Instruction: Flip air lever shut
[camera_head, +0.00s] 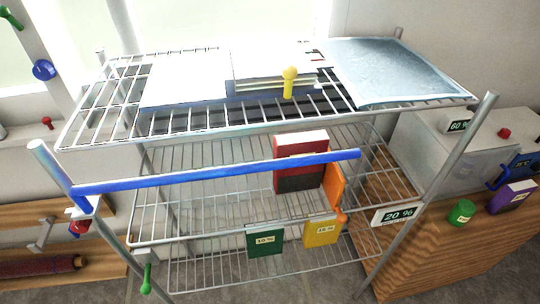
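No lever in view carries a readable "air" label, so I cannot tell which one is the air lever. A long blue bar (215,173) runs across the front of the wire rack from its left post. An orange lever-like piece (334,190) stands steeply at the right of the middle shelf, beside a red and dark box (300,160). A yellow knobbed handle (289,82) stands upright on the top shelf. A small red handle (76,226) is on the left post, and a green handle (146,279) hangs below it. Neither gripper is in view.
The wire rack (230,120) holds papers (185,80) and a bluish sheet (395,70) on top. A wooden cabinet (440,245) stands right, with a green cylinder (461,212) and purple box (512,197).

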